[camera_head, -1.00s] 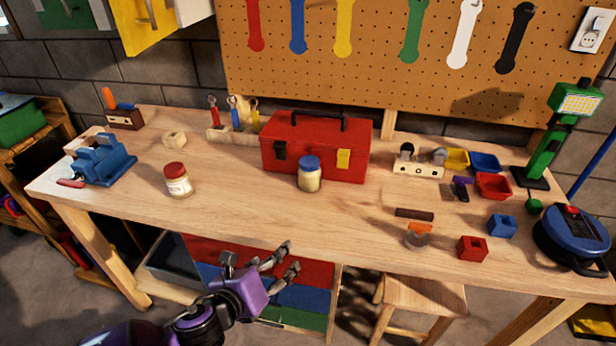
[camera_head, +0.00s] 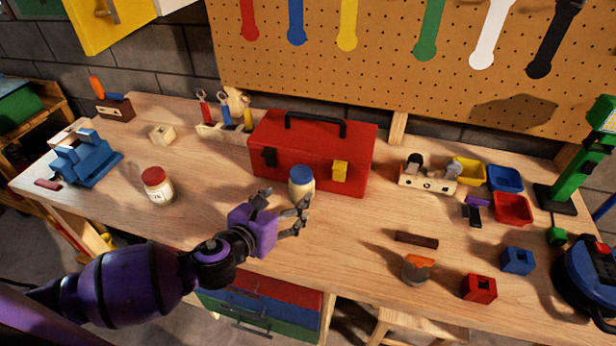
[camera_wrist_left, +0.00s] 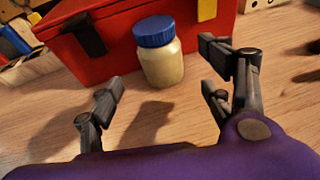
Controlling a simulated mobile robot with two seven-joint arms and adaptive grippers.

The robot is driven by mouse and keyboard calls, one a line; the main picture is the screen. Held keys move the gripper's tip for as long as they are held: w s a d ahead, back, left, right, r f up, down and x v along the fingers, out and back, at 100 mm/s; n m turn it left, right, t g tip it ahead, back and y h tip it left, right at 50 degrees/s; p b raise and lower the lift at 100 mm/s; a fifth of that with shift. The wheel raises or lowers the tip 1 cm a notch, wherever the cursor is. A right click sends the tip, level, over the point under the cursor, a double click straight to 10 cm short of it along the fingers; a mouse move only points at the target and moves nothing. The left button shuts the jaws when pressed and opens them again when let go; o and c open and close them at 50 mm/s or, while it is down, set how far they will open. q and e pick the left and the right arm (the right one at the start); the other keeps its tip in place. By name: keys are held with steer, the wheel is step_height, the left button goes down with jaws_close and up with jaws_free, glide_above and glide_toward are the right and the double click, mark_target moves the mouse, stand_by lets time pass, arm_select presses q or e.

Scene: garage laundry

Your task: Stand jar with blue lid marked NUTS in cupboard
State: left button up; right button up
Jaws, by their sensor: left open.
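A jar with a blue lid (camera_head: 301,184) and pale contents stands upright on the workbench, right in front of the red toolbox. It also shows in the left wrist view (camera_wrist_left: 161,60), between and beyond the fingers; no label can be read on it. My left gripper (camera_head: 284,205) is open and empty, low over the bench, just in front of the jar with its fingers spread towards it. An open yellow door (camera_head: 108,22) at the upper left seems to belong to a wall cupboard, whose inside is hidden. My right gripper is not seen.
A red-lidded jar (camera_head: 158,187) stands to the left on the workbench (camera_head: 200,180). The red toolbox (camera_head: 320,150) is close behind the blue-lidded jar. A blue vise (camera_head: 85,160) is far left; small bins and blocks lie at the right.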

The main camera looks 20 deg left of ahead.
mark_target(295, 194)
arm_select(q)
steer(key=shift+x, duration=1)
steer(key=x, duration=0.4)
steer(key=shift+s+d+f, duration=0.1)
steer(key=c, duration=1.6)
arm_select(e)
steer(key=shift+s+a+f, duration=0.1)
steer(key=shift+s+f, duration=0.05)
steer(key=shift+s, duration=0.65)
